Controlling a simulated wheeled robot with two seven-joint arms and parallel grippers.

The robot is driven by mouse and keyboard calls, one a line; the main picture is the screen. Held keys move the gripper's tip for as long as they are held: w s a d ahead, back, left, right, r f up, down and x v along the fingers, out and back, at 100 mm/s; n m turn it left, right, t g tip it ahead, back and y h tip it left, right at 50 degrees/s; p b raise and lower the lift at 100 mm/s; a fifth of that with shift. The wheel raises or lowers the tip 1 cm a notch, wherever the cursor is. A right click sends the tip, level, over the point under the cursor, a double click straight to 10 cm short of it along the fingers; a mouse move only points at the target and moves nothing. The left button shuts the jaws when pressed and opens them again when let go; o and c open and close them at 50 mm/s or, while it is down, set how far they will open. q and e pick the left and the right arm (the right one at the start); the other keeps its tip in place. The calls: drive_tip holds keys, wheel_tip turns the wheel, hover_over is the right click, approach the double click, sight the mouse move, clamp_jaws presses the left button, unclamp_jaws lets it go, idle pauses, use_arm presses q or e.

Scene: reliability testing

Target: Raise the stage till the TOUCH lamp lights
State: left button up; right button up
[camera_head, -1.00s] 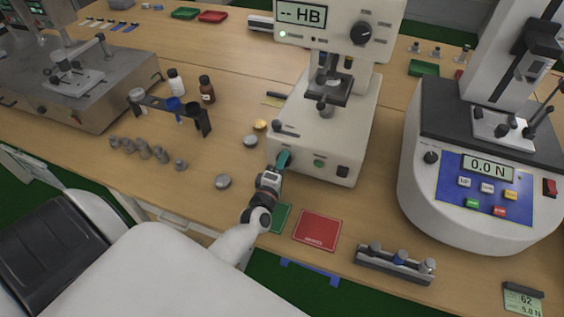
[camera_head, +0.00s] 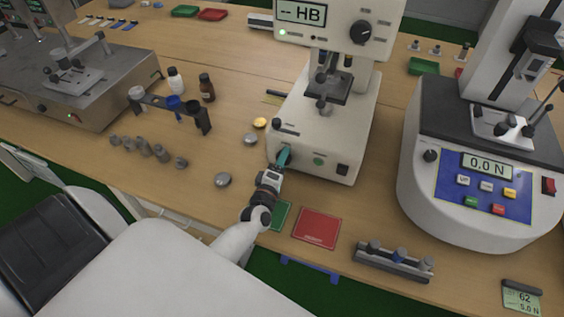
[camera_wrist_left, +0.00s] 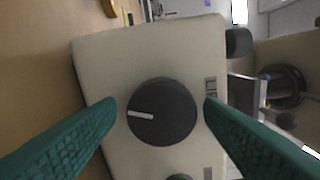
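The hardness tester (camera_head: 322,140) stands at the back middle, with a display (camera_head: 301,13) reading a dash and HB. Its stage (camera_head: 345,90) is a dark plate under the machine's head. A small lamp (camera_head: 282,32) under the display glows green; I cannot read its label, so I cannot tell which lamp is TOUCH. My left gripper (camera_head: 285,156) is at the front left of the tester's base. In the left wrist view, its green fingers stand open on either side of a round dark knob (camera_wrist_left: 162,112) with a white line, with gaps to both. My right gripper is not in view.
A force tester (camera_head: 480,180) reading 0.0 N stands to the right. A vial rack (camera_head: 170,106) and several grey weights (camera_head: 145,150) lie to the left. A red mat (camera_head: 317,228) and a green mat (camera_head: 281,215) lie near the table's front edge.

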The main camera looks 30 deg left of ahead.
use_arm(q)
drive_tip(key=b+v, duration=0.2)
drive_tip(key=v, duration=1)
drive_tip(key=shift+c, duration=0.2)
idle(3.2)
